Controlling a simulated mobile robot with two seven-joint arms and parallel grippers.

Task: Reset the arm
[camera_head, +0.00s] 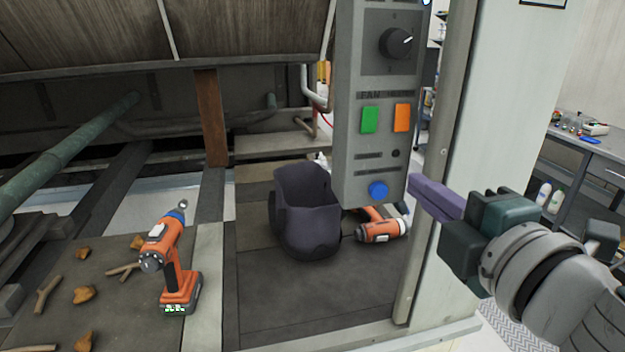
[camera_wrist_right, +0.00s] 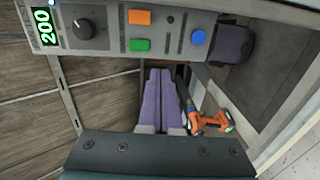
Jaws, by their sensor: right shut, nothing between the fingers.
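My right gripper (camera_head: 437,197) comes in from the right in the head view. Its purple fingers are together and hold nothing. The fingertips are just right of the lower end of a grey control panel (camera_head: 352,105), near its blue button (camera_head: 378,190); I cannot tell if they touch it. In the right wrist view the closed fingers (camera_wrist_right: 163,92) point toward the panel, which has a green button (camera_wrist_right: 139,45), an orange button (camera_wrist_right: 139,17), a black knob (camera_wrist_right: 84,29) and a green display reading 200 (camera_wrist_right: 46,27). My left gripper is not in view.
A dark bin (camera_head: 306,215) stands below the panel. An orange drill (camera_head: 172,265) stands upright at the left, and another orange tool (camera_head: 382,230) lies by the bin. A pale post (camera_head: 480,100) rises beside my right gripper.

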